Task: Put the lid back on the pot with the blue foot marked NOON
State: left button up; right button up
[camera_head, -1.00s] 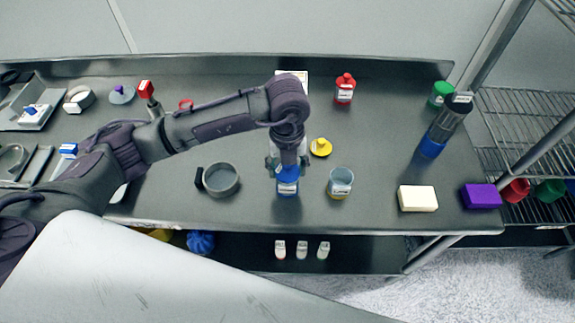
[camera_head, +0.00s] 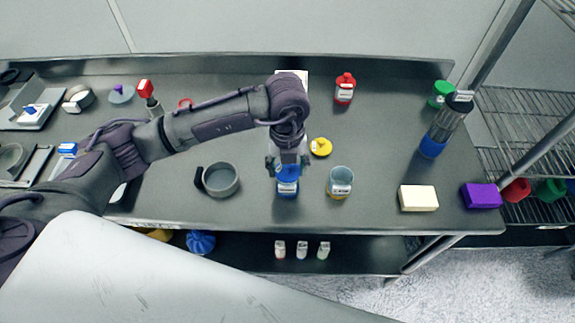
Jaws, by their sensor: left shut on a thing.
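A pot with a blue foot (camera_head: 288,194) and a small white label stands near the front middle of the table. The label is too small to read. My left gripper (camera_head: 287,168) is over this pot, pointing down, shut on the blue lid (camera_head: 287,172). The lid is at the pot's mouth; I cannot tell whether it is fully seated. The gripper and wrist hide part of the lid from above. My right gripper is not in view.
An open pot with a yellow foot (camera_head: 340,183) stands close on the right, its yellow lid (camera_head: 320,147) behind. A grey sifter ring (camera_head: 219,179) is on the left. A red-lidded pot (camera_head: 344,90), cream block (camera_head: 418,198) and tall blue-footed cylinder (camera_head: 440,130) stand further off.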

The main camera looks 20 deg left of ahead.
pick_arm(q)
jog(key=shift+f+b, duration=0.2)
jog(key=shift+b, duration=0.3)
dwell(1.2)
dwell(0.3)
jog(key=o, duration=1.1)
jog(key=shift+c, duration=0.2)
jog(key=shift+r, duration=0.1)
jog(key=shift+r+p, duration=2.15)
jog(key=shift+r, duration=1.3)
grip_shut()
